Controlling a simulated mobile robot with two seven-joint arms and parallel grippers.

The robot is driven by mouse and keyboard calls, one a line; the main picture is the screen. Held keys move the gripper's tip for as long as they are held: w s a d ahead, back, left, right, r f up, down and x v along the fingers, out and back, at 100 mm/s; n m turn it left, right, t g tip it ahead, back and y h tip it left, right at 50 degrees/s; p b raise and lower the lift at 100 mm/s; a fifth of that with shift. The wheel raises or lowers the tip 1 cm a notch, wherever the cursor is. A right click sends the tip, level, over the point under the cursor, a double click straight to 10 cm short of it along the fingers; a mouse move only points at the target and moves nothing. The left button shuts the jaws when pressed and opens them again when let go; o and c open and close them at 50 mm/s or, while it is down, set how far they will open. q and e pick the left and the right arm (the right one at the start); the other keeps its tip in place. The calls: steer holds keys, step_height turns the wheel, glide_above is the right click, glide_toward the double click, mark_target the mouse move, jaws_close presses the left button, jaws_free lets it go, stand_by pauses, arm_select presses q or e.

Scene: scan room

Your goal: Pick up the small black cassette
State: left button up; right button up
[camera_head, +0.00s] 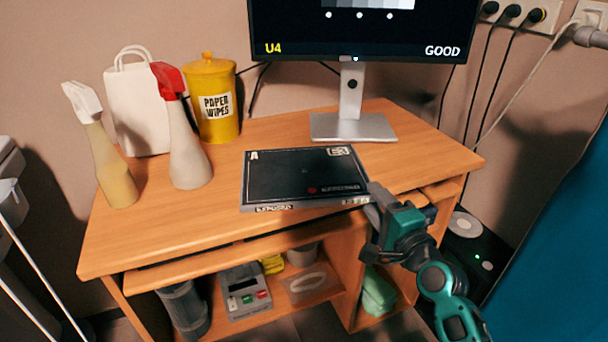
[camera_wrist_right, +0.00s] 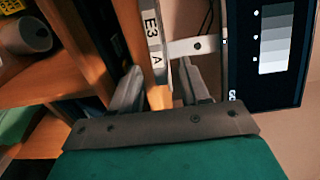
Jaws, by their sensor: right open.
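The black cassette (camera_head: 290,175) lies flat on the wooden desk in front of the monitor stand, with white markings on its face and a pale front edge. In the right wrist view its labelled edge (camera_wrist_right: 152,35) is seen nearly edge-on, ahead of the fingers and roughly between them. My right gripper (camera_head: 372,205) is at the cassette's right front corner in the head view. Its two fingers stand apart in the wrist view (camera_wrist_right: 160,82), with nothing clearly held. Whether a finger touches the cassette I cannot tell. My left gripper is out of view.
The desk (camera_head: 430,150) has free room right of the cassette. The monitor stand (camera_head: 352,125) is behind it. Two spray bottles (camera_head: 188,150), a yellow wipes tub (camera_head: 213,105) and a white bag (camera_head: 135,105) stand at left. Shelves below hold several items.

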steer(key=shift+c, duration=0.4)
jaws_close()
steer(key=shift+r, duration=0.15)
